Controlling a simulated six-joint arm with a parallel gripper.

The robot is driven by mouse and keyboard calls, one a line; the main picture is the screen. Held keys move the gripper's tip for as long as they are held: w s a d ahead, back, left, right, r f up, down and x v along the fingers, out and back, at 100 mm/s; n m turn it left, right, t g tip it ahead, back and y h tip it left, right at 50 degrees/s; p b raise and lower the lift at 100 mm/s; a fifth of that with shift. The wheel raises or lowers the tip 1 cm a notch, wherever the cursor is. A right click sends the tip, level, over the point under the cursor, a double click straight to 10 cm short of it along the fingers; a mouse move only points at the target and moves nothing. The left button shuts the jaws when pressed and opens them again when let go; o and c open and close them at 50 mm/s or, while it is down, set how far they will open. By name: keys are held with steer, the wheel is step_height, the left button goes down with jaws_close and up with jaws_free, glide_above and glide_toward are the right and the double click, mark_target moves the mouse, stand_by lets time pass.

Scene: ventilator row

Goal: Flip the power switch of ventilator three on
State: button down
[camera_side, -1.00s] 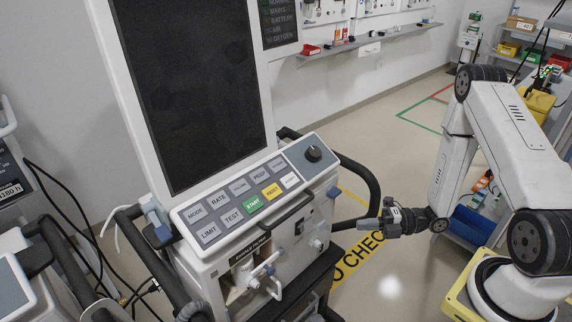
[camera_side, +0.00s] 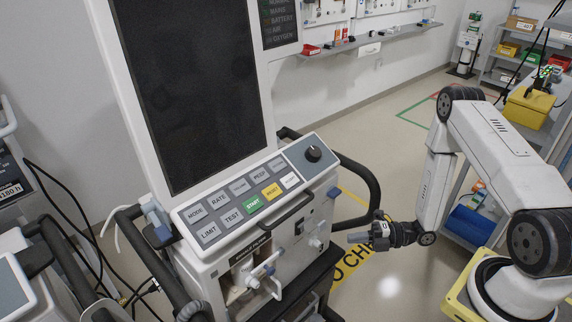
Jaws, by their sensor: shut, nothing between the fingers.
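A white ventilator (camera_side: 285,262) stands in the middle, its large screen (camera_side: 193,85) dark. Its sloping key panel (camera_side: 245,195) has grey keys, a green START key, a yellow key and a black knob (camera_side: 313,154). A small blue part (camera_side: 332,192) shows on its right side, and a small dark part (camera_side: 299,227) on its front; I cannot tell which is the power switch or its position. The ventilator's number is too small to read. My gripper (camera_side: 350,238) is shut and empty, right of the ventilator, pointing left towards it, apparently not touching.
A black side rail (camera_side: 370,185) curves out from the ventilator above my gripper. Another machine (camera_side: 15,270) with cables stands at the left. A yellow floor marking (camera_side: 355,262) lies below my gripper. A wall shelf (camera_side: 370,40) and bins (camera_side: 530,105) are far back.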

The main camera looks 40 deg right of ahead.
mark_target(299, 234)
steer(key=shift+w+a+f, duration=0.2)
steer(key=shift+w+a, duration=0.9)
steer(key=shift+w, duration=0.45)
steer(key=shift+w+a+f, duration=0.2)
steer(key=shift+w+a, duration=0.85)
steer(key=shift+w, duration=0.55)
steer(key=shift+w+a+f, duration=0.2)
steer(key=shift+w+a, duration=0.9)
steer(key=shift+w, duration=0.45)
steer(key=shift+w+f+n+t+y, duration=0.25)
steer(key=shift+w+n+t+y, duration=0.5)
steer(key=shift+n, duration=0.45)
steer(key=shift+d, duration=0.1)
steer(key=v, duration=0.8)
steer(key=shift+s+a, duration=0.2)
steer(key=shift+a, duration=0.05)
